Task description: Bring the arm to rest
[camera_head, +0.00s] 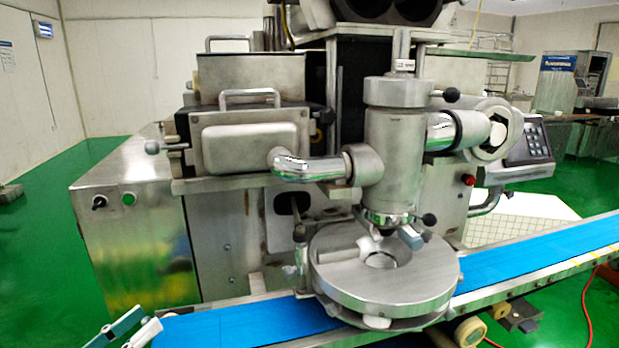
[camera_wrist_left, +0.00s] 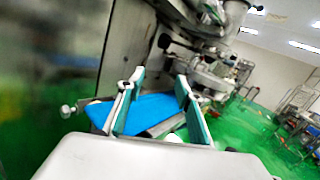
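My left gripper (camera_head: 139,321) shows at the bottom left corner of the head view, in front of the near end of the blue conveyor belt (camera_head: 245,325). Only its finger ends show there. In the left wrist view the two teal-lined fingers of the left gripper (camera_wrist_left: 156,92) stand well apart with nothing between them, and the blue belt lies beyond them. The left gripper is open and empty. My right gripper shows in neither view.
The steel encrusting machine (camera_head: 395,155) fills the middle, with a round disc (camera_head: 385,285) over the belt. A steel cabinet (camera_head: 135,230) stands behind my left gripper. A control panel (camera_head: 526,143) is at the right.

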